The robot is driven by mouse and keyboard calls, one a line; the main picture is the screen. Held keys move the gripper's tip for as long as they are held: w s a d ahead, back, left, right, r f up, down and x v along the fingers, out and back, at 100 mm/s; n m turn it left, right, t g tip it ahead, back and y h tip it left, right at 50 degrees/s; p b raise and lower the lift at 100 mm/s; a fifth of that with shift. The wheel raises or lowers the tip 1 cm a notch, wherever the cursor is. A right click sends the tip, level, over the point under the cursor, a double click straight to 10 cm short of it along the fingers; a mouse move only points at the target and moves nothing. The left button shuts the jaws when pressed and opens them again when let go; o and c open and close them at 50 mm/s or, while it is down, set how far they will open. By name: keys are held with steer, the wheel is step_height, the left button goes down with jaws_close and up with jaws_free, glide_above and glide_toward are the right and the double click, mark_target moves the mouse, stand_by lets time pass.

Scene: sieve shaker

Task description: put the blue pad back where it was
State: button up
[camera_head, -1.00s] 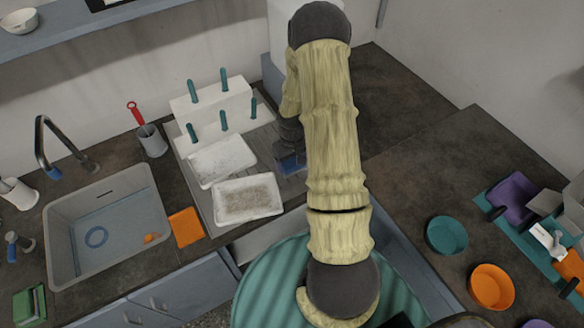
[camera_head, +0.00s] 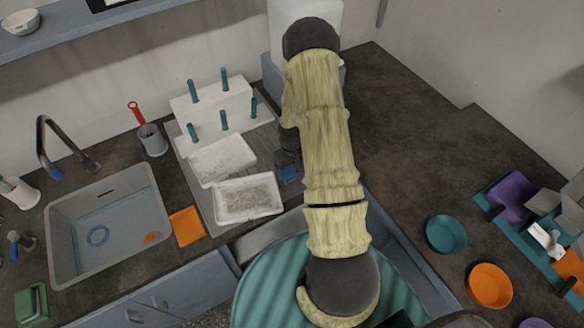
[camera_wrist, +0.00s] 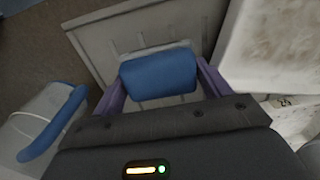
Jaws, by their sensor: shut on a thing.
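The blue pad (camera_wrist: 158,74) is between the two purple fingers of my gripper (camera_wrist: 160,80) in the wrist view. My gripper is shut on it. In the head view a small part of the blue pad (camera_head: 289,174) shows below the dark wrist of my arm, to the right of the white trays, over the grey drainboard. My arm hides the rest of the gripper there. I cannot tell whether the pad touches the surface under it.
Two white trays (camera_head: 248,213) lie on the grey drainboard (camera_head: 203,207), with a white pegged block (camera_head: 213,108) behind. A sink (camera_head: 60,240) and an orange pad (camera_head: 187,226) are at left. Teal (camera_head: 446,235) and orange (camera_head: 490,286) bowls stand on the right counter, whose back is clear.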

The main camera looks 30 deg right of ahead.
mark_target(292, 168)
steer(key=o, duration=0.7)
steer(key=shift+r+b, duration=0.95)
steer(key=shift+r, duration=5.15)
